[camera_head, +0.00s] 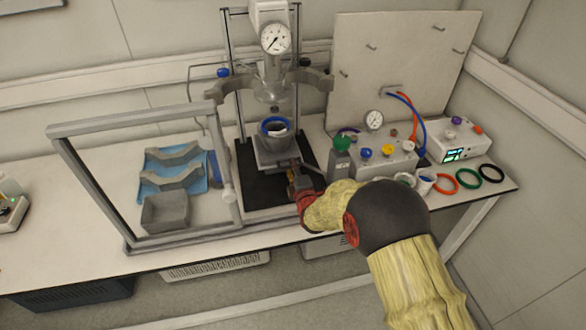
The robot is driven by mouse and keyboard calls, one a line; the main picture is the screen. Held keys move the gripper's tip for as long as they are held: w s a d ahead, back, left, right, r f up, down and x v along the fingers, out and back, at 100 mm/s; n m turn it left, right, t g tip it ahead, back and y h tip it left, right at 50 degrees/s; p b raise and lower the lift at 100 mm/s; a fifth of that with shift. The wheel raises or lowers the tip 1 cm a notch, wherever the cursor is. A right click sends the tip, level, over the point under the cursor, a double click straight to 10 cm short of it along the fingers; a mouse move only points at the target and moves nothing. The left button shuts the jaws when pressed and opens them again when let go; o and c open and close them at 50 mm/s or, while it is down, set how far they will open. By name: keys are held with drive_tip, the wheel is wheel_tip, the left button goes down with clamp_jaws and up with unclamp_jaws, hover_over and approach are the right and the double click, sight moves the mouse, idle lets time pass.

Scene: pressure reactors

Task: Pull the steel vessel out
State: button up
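The steel vessel (277,133) stands upright with a blue ring around its top. It sits on a grey support (268,152) on the reactor stand, under the stand's glass and metal head (271,86). A gap shows between the head and the vessel's open top. My gripper (291,167) is in front of the support, just below and to the right of the vessel. It is small and dark here, and its fingers are hard to make out. I cannot tell whether it touches the support or the vessel.
A hinged framed shield (140,122) stands open on the left. Behind it are a blue tray (196,184) with grey holders and a grey box (165,212). A green-topped bottle (341,158), a valve box (372,163) and coloured rings (468,179) stand right. The bench front edge is close.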

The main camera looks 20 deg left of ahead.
drive_tip(key=shift+w+a+f, duration=0.1)
drive_tip(key=shift+w+a, duration=0.2)
drive_tip(key=shift+w, duration=0.25)
drive_tip(key=c, duration=0.3)
clamp_jaws()
idle(0.3)
